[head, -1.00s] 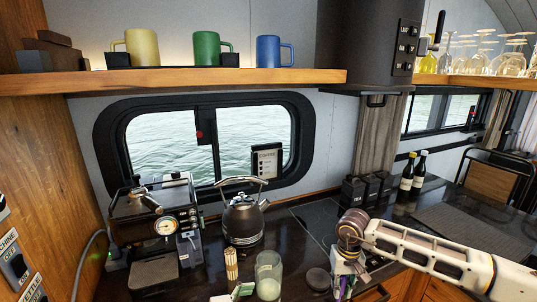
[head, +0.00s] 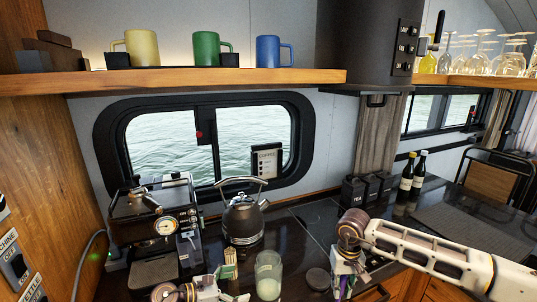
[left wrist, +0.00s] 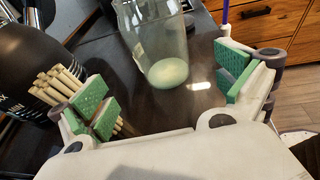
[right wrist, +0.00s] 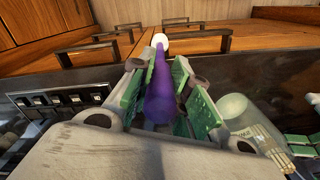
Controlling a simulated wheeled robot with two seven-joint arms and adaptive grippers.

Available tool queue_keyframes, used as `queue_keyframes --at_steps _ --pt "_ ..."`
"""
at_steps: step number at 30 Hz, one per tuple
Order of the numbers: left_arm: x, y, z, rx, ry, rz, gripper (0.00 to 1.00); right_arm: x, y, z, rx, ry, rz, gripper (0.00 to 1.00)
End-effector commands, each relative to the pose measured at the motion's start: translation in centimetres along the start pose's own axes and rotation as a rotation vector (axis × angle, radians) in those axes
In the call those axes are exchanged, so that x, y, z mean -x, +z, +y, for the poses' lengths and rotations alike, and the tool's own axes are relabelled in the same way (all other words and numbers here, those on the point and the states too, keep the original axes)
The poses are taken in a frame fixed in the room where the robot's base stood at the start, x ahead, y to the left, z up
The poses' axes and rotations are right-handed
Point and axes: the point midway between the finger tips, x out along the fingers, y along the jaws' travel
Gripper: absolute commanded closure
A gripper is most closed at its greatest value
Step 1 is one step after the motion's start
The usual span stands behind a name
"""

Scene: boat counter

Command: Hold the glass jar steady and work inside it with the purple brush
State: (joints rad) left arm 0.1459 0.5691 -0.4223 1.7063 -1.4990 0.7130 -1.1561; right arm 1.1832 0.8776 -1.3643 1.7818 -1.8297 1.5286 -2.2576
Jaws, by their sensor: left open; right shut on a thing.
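The clear glass jar (head: 268,272) stands upright on the dark counter, with something pale green at its bottom. In the left wrist view the jar (left wrist: 153,45) is ahead, between the lines of my left fingers. My left gripper (left wrist: 165,88) is open and empty, with green pads spread wide; it is left of the jar in the head view (head: 236,284). My right gripper (head: 344,274) is right of the jar. It is shut on the purple brush (right wrist: 165,97), whose bulging purple part sits between the green pads. The brush is apart from the jar (right wrist: 236,108).
A bundle of wooden sticks (left wrist: 58,88) stands close to my left gripper's left finger. A black kettle (head: 243,220) is behind the jar, and a coffee machine (head: 155,232) is at left. A dark round lid (head: 318,279) lies between jar and right gripper.

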Motion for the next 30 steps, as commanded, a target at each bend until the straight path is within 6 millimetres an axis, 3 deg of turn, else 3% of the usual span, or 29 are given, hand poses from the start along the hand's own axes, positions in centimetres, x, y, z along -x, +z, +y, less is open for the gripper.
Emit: queue_keyframes --at_steps 8,30 --pt "-1.6 0.1 0.0 0.001 0.0 -0.003 0.0 0.0 0.0 0.0 0.0 0.0 0.0 1.0" --pt "-8.3 0.1 -0.1 -0.001 -0.001 -0.001 0.0 0.0 0.0 0.0 0.0 0.0 0.0 1.0"
